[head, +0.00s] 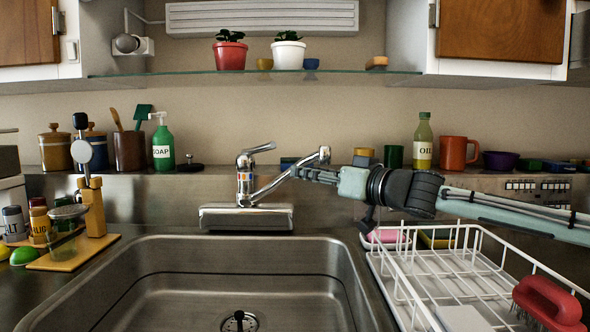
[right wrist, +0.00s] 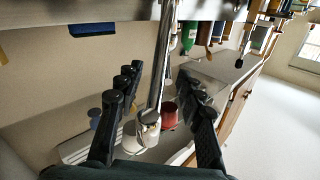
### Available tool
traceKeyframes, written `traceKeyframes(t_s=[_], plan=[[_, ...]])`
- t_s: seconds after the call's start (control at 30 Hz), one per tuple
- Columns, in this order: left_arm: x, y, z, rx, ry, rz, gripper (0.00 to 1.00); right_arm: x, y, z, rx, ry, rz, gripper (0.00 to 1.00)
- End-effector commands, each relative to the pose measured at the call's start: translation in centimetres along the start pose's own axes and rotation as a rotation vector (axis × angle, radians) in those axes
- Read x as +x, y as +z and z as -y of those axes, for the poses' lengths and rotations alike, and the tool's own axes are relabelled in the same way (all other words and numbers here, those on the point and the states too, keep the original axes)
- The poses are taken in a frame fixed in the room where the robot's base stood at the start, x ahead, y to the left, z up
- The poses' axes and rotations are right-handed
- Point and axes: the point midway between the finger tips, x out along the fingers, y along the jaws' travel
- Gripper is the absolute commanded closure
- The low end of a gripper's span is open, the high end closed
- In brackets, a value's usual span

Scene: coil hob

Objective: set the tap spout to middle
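The chrome tap (head: 244,180) stands behind the sink with its lever on top. Its spout (head: 275,184) points up and to the right in the head view, swung off to the right side, with its end (head: 324,155) bent over. My right gripper (head: 302,173) reaches in from the right at the spout's outer part. In the right wrist view the spout (right wrist: 162,70) runs between the two dark fingers of my right gripper (right wrist: 158,76). The fingers stand apart with gaps on both sides. My left gripper is not in view.
The empty steel sink basin (head: 220,290) lies in front of the tap. A white dish rack (head: 440,275) with a red brush (head: 548,300) stands at right, under my right arm. A soap bottle (head: 162,145) and jars stand at left. A glass shelf (head: 260,73) hangs above.

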Motion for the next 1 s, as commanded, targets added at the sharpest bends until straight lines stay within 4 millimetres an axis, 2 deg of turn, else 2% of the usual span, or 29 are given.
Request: traceKeyframes(t_s=[0.1,0.3,0.43,0.67,0.93,1.0], plan=[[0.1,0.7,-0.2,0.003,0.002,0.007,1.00,2.2,0.0,0.1,-0.001,-0.001,0.000,0.62],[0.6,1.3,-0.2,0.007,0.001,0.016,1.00,4.4,-0.1,0.1,0.000,-0.001,-0.001,0.62],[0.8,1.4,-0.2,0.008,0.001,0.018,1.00,4.9,-0.1,0.0,0.000,0.001,-0.001,0.62],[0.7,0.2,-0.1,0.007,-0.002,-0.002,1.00,4.9,0.0,0.0,0.000,0.000,-0.001,0.64],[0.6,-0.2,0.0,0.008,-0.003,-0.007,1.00,4.9,0.0,0.0,0.001,0.000,-0.001,0.97],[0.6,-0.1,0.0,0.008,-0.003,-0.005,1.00,4.9,0.0,0.0,0.001,0.000,-0.001,1.00]])
